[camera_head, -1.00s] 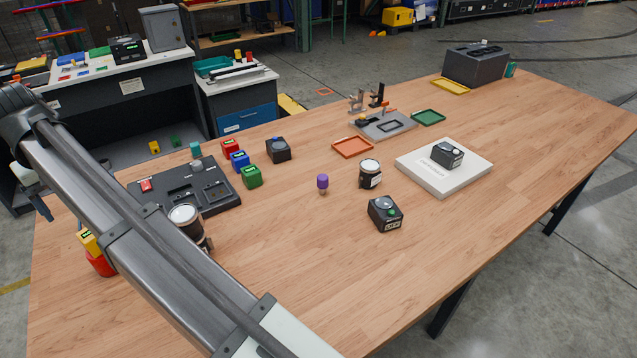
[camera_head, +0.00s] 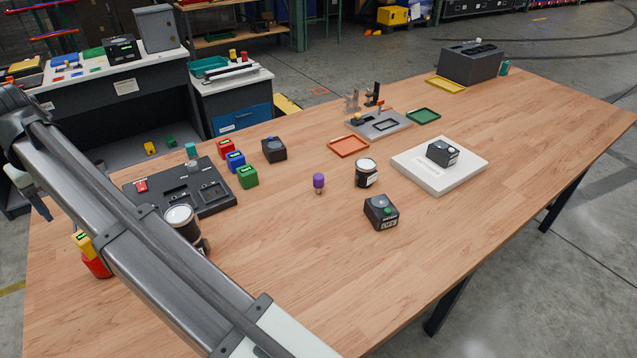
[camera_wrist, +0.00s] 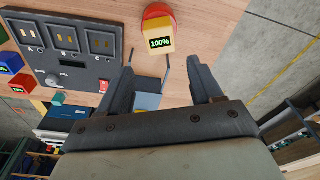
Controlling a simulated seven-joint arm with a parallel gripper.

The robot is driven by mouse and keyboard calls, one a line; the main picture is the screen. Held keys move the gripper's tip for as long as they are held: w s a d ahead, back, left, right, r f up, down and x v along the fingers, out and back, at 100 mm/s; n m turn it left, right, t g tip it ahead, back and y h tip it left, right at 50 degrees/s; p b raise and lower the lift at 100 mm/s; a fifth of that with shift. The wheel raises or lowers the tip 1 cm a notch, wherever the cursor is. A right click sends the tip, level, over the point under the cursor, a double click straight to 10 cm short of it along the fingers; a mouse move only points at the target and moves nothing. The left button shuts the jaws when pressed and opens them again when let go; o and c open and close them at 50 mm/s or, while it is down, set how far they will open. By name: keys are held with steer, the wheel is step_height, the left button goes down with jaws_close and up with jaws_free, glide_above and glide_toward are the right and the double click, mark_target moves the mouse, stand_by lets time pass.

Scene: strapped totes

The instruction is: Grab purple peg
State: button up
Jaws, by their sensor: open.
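The purple peg (camera_head: 318,181) stands upright on the wooden table in the head view, left of a black-and-white canister and in open space. It does not show in the wrist view. My gripper (camera_wrist: 165,78) is open, with its two dark fingers apart and nothing between them. In the wrist view it hangs over the table edge, below a yellow block with a 100% display (camera_wrist: 158,40) on a red base.
A black board with slots (camera_head: 205,200) lies left of the peg, with red, blue and green blocks (camera_head: 236,161) beside it. A canister (camera_head: 366,173) and a dark button box (camera_head: 381,213) stand right of the peg. Bare table lies in front of the peg.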

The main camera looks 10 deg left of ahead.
steer(key=w+d+m, duration=0.1)
steer(key=w+d, duration=0.3)
steer(key=w, duration=0.3)
steer(key=w+d+m, duration=0.1)
steer(key=w+d, duration=0.2)
steer(key=w, duration=0.4)
steer(key=m+h, duration=0.1)
steer(key=m, duration=1.9)
glide_above(318, 176)
step_height(318, 176, down, 6)
steer(key=f+m, duration=0.2)
steer(key=m, duration=0.1)
steer(key=f+m, duration=0.3)
steer(key=m, duration=0.1)
steer(key=f+m, duration=0.2)
steer(key=m, duration=0.2)
steer(key=shift+s+d+f+g, duration=0.1)
steer(key=shift+d+f+g, duration=0.1)
steer(key=shift+g, duration=0.1)
steer(key=shift+a+f, duration=0.15)
steer(key=shift+f, duration=1.45)
steer(key=shift+a+f, duration=0.1)
steer(key=shift+f, duration=1.45)
steer(key=c, duration=1.1)
